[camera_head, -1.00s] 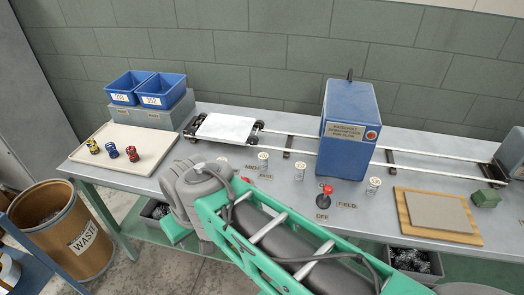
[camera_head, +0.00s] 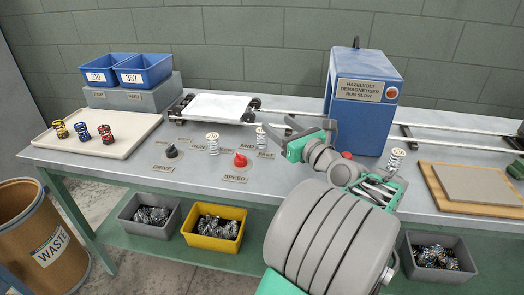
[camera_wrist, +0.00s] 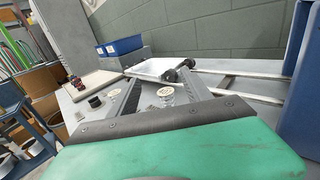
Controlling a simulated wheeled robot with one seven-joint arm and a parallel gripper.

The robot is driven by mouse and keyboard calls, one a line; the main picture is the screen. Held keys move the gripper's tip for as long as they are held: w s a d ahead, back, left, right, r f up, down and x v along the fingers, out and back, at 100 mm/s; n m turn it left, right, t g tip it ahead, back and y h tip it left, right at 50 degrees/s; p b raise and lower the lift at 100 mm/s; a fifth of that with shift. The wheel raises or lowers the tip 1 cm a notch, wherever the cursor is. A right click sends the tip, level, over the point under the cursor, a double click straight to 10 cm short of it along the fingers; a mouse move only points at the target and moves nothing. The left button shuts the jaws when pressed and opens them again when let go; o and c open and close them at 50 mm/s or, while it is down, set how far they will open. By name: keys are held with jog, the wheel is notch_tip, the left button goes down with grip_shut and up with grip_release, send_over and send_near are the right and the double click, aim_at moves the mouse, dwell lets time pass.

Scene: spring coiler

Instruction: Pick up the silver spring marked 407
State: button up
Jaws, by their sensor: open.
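Three silver springs with pale round top tags stand upright on the bench: a left one (camera_head: 212,142), a middle one (camera_head: 261,138) and a right one (camera_head: 396,159). The tag numbers are too small to read, so I cannot tell which is 407. My gripper (camera_head: 276,126) is open and empty, low over the bench, its fingers pointing left close to the middle spring. In the wrist view one silver spring (camera_wrist: 166,95) shows between the spread fingers of my gripper (camera_wrist: 163,78). Another pale tag (camera_wrist: 114,93) shows left of the left finger.
A blue demagnetiser (camera_head: 358,110) stands behind my arm on the rails. A red knob (camera_head: 240,160) and a black knob (camera_head: 171,151) sit at the front. A cream tray (camera_head: 130,135) holds yellow, blue and red springs. A wooden board (camera_head: 440,188) lies at right.

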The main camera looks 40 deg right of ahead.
jog(key=b, duration=0.3)
send_near(265, 136)
jog(key=w, duration=0.3)
jog(key=shift+w+d+f, duration=0.15)
jog(key=shift+d+f, duration=0.15)
jog(key=shift+d, duration=0.05)
jog(key=w, duration=0.4)
jog(key=w+d+b, duration=0.1)
jog(key=w, duration=0.2)
jog(key=shift+r, duration=0.15)
jog(key=shift+c, duration=0.6)
grip_shut()
jog(key=shift+r, duration=0.1)
